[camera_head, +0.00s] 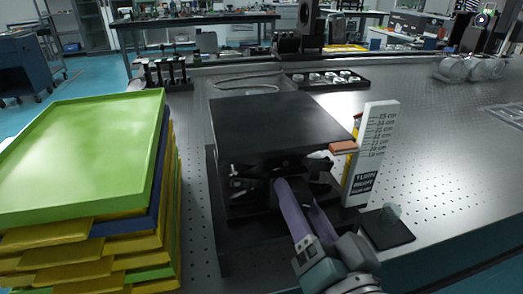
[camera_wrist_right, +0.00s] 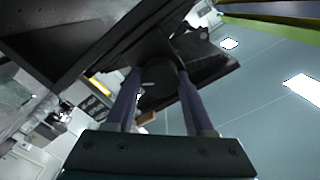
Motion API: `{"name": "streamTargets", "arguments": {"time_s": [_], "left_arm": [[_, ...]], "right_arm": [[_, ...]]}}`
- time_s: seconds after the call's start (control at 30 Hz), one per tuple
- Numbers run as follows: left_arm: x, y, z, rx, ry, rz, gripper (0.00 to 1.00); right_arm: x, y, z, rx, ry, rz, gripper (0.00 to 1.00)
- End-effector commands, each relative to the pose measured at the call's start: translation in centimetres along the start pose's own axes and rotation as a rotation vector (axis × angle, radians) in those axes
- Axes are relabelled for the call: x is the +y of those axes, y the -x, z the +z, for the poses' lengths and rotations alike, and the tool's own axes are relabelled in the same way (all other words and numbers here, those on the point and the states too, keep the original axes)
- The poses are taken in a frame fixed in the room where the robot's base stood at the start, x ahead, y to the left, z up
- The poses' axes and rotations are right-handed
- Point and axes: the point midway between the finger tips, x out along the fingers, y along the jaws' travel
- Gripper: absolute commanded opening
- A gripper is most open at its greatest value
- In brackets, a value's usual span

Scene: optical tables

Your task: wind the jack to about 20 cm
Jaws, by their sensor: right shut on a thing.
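The black lab jack (camera_head: 268,118) stands on the perforated optical table, its flat top plate raised above the base. A white upright height scale (camera_head: 373,140) with cm marks stands at its right. An orange pointer (camera_head: 343,147) at the plate's right corner lies beside the lower printed marks; the exact reading is too small to tell. My right gripper (camera_head: 283,185), with purple fingers, reaches under the plate at the jack's front. In the right wrist view its fingers are shut on the dark knob (camera_wrist_right: 156,97), which is partly hidden in the head view. My left gripper is out of view.
A stack of green, yellow and blue trays (camera_head: 80,150) stands close at the left. A small dark pad (camera_head: 387,228) with a clear object lies right of the jack. A black tray of small parts (camera_head: 328,79) is behind. The table at right is mostly clear.

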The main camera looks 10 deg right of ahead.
Motion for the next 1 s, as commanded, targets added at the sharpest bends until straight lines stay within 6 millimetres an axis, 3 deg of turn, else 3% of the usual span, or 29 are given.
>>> {"name": "streamTargets", "arguments": {"time_s": [0.13, 0.17, 0.4, 0.73, 1.0], "left_arm": [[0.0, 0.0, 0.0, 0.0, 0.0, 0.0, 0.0], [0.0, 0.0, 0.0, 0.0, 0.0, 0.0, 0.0], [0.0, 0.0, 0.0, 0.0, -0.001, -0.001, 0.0], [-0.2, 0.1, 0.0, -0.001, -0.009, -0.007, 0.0], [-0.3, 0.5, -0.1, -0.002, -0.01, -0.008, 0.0]], "right_arm": [[0.0, 0.0, -0.1, 0.002, -0.001, -0.001, 0.0], [0.0, 0.0, -0.1, 0.002, -0.002, -0.001, 0.56], [0.0, 0.0, 0.0, 0.001, -0.002, 0.0, 0.83], [0.0, 0.5, 0.0, -0.001, -0.002, 0.001, 0.84], [0.0, 5.5, 0.0, -0.003, -0.001, 0.002, 0.84]]}}
